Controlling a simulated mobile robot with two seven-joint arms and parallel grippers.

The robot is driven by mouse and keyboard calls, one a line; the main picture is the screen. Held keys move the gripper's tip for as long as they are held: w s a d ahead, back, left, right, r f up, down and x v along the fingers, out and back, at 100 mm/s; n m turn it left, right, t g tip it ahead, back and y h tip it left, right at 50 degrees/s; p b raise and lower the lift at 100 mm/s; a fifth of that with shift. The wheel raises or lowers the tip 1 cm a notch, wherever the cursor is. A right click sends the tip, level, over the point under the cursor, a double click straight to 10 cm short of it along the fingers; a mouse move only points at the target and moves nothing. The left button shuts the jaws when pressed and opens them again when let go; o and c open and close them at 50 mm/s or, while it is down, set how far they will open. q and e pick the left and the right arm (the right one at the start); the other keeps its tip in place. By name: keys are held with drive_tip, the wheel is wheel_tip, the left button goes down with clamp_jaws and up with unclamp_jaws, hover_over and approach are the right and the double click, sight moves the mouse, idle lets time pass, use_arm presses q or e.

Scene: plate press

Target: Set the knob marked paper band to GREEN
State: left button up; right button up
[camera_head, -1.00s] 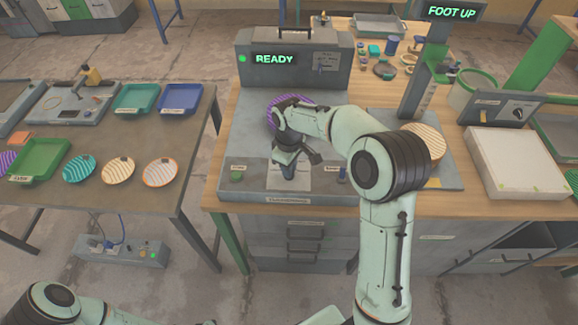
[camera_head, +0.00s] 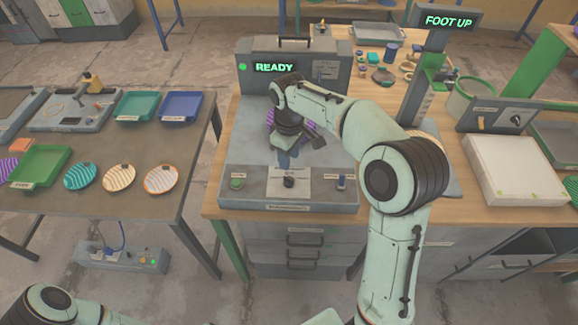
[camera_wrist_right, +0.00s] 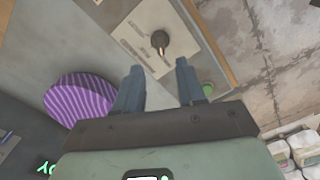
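A dark knob (camera_head: 289,181) stands on a pale plate in the front panel of the grey machine (camera_head: 230,150); it also shows in the right wrist view (camera_wrist_right: 160,40), with a light streak below it. A second dark knob (camera_head: 516,119) is on a grey box at the right. The labels are too small to read, so I cannot tell which is marked paper band. My right gripper (camera_head: 284,156) is above and behind the first knob, apart from it. In the right wrist view its two fingers (camera_wrist_right: 160,88) are apart and empty. My left gripper is out of view.
A purple striped plate (camera_wrist_right: 80,100) lies behind the knob, partly hidden in the head view. The machine's display (camera_head: 274,68) reads READY; another sign (camera_head: 449,21) reads FOOT UP.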

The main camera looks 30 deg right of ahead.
wheel_tip(320, 180, up, 4)
drive_tip(key=shift+r, duration=0.25)
idle(0.7)
